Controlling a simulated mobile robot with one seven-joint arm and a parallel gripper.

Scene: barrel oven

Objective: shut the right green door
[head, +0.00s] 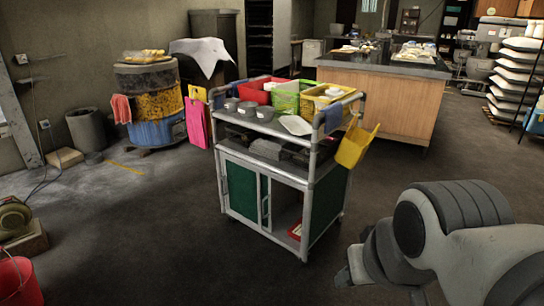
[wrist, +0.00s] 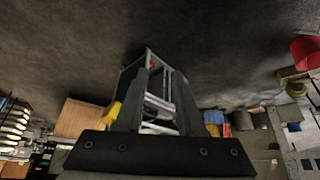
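The metal cart (head: 313,215) stands in the middle of the head view. Its left green door (head: 240,190) covers the left part of the front. The right part of the front is open, with a red item (head: 296,229) on the inside floor. A green panel (head: 331,206) shows at the cart's right; I cannot tell if it is the opened right door or the cart's side. My gripper (head: 352,270) is low at the right, apart from the cart. In the upside-down wrist view, its fingers (wrist: 158,85) look open, with the cart seen between them.
Coloured bins (head: 258,92) and metal bowls stand on the cart, and a yellow basket (head: 357,146) hangs off its right side. A wooden counter (head: 375,100) is behind it. A barrel (head: 150,105) is at the left. The floor (head: 150,240) before the cart is clear.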

